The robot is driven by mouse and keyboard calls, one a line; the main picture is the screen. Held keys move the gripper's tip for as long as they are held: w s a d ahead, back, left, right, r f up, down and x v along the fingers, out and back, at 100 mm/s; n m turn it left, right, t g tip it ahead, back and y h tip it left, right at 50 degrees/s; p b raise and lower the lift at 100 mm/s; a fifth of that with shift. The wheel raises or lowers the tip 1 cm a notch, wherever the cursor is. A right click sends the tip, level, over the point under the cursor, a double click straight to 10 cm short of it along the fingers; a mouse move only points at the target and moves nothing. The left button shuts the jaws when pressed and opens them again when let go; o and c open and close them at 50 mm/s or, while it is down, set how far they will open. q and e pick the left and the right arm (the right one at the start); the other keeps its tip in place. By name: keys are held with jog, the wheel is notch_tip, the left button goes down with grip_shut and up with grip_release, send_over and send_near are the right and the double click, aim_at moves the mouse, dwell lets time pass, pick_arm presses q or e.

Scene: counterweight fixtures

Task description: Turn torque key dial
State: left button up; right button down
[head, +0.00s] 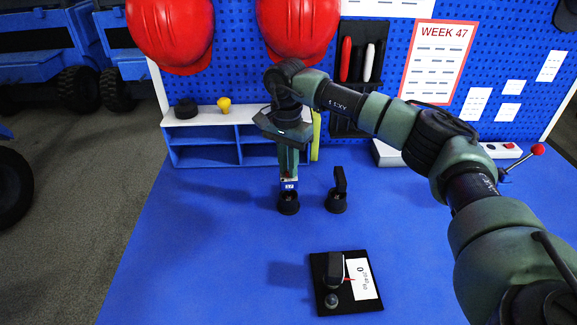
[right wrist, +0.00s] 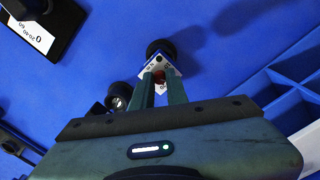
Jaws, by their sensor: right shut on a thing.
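A black board (head: 325,303) lies on the blue table at the front. It carries a black dial handle (head: 336,270), a small round knob (head: 331,300) and a white scale card (head: 361,279) with a red pointer at its edge. The board also shows at the top left of the right wrist view (right wrist: 62,36). My left gripper is out of view.
A second black round-based piece with an upright handle (head: 337,197) stands just right of the held one. A blue-and-white shelf (head: 205,153) stands behind left. A lever with a red ball (head: 537,149) is at the right. The table's left part is clear.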

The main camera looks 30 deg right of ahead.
jog(key=shift+n, duration=0.5)
jog(key=c, duration=1.4)
grip_release()
jog(key=shift+r, duration=0.1)
notch_tip(320, 180, up, 8)
jog(key=shift+w+f+b, duration=0.1)
jog(key=shift+f+b, duration=0.05)
jog(key=shift+b, duration=0.4)
